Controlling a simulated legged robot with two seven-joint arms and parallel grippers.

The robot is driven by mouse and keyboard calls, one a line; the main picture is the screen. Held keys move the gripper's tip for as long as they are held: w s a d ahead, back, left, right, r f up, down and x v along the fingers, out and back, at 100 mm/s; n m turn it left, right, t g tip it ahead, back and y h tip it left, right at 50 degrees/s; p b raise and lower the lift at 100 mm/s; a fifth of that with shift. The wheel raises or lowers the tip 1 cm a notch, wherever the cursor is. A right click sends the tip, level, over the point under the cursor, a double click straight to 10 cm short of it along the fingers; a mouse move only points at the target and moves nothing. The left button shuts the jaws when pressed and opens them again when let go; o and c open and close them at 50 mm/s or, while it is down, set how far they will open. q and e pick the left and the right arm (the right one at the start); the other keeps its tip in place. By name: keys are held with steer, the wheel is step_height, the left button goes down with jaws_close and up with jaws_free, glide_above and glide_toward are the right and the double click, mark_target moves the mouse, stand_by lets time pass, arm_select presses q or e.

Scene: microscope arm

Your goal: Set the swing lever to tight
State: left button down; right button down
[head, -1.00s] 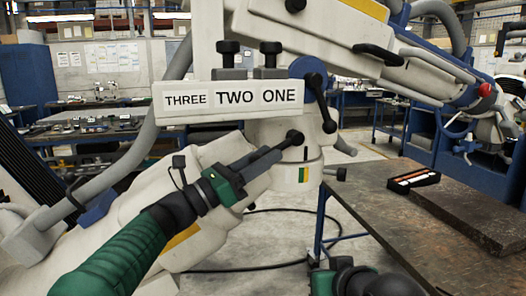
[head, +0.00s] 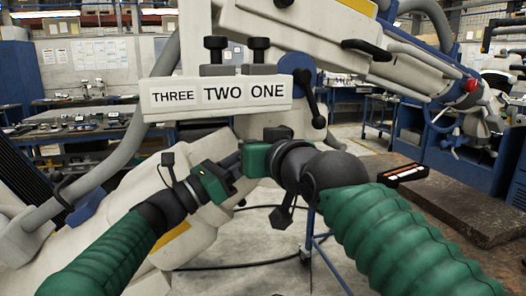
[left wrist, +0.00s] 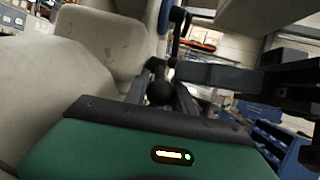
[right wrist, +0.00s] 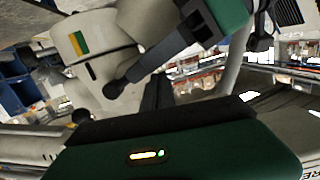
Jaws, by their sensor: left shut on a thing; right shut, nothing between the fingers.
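The swing lever's black ball knob (right wrist: 112,90) shows in the right wrist view, in front of the pale collar (right wrist: 92,45) with its green and yellow mark. My left gripper (head: 236,160) reaches it from the lower left and is shut on the lever by the knob. The knob also shows between its fingers in the left wrist view (left wrist: 160,92). In the head view my right gripper (head: 256,158) is beside the left fingertips and hides the lever and most of the collar. The right gripper is shut and empty; whether it touches the lever I cannot tell.
A plate reading THREE, TWO, ONE (head: 217,95) is just above my grippers. Another black lever (head: 312,98) hangs from a blue disc right of it. A dark bench (head: 455,205) with an orange-marked tool (head: 402,174) stands at the right.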

arm_select(q)
steer(key=shift+f, duration=0.25)
arm_select(e)
steer(key=shift+w+a+f, duration=0.1)
steer(key=shift+w+a, duration=0.1)
steer(key=shift+w, duration=0.15)
